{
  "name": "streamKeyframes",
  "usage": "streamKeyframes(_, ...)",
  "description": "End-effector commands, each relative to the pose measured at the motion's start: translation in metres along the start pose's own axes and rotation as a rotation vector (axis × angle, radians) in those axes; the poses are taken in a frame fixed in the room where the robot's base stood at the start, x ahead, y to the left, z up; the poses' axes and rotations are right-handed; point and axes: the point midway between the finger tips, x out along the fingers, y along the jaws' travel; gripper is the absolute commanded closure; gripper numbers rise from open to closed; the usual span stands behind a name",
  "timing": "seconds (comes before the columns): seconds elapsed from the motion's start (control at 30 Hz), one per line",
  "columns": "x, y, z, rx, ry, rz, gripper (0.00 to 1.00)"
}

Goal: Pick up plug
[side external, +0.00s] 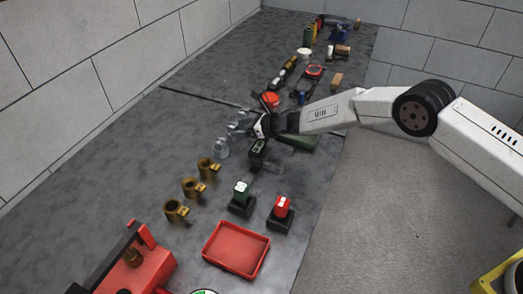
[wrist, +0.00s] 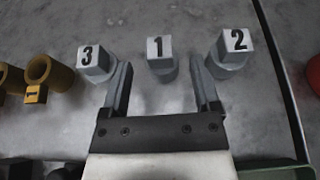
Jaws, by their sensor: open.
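Three grey plugs with white number labels stand in a row in the wrist view: plug 3 (wrist: 97,62) at left, plug 1 (wrist: 161,63) in the middle and plug 2 (wrist: 231,50) at right. My gripper (wrist: 162,66) is open, its fingers pointing toward the row. Plug 1 lies centrally just beyond the gap between the fingertips; nothing is held. The left finger appears close to plug 3 and the right finger close to plug 2; contact cannot be told. In the side view the grey plugs (side external: 221,148) are small and pale, left of my gripper (side external: 254,137).
Several brass fittings (side external: 191,187) stand in front of the plugs; one (wrist: 48,72) shows in the wrist view. Bare grey surface (side external: 110,165) lies left.

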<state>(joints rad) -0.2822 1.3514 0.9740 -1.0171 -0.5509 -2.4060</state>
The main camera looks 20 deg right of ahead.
Motion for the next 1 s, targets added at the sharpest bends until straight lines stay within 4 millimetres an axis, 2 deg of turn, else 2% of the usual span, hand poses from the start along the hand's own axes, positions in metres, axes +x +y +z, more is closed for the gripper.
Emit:
streamKeyframes(0.33, 0.018, 0.0, 0.0, 0.0, 0.0, 0.001, 0.21)
streamKeyframes(0.97, 0.02, 0.0, 0.0, -0.001, 0.0, 0.0, 0.21)
streamKeyframes(1.0, 0.02, 0.0, 0.0, -0.001, 0.0, 0.0, 0.24)
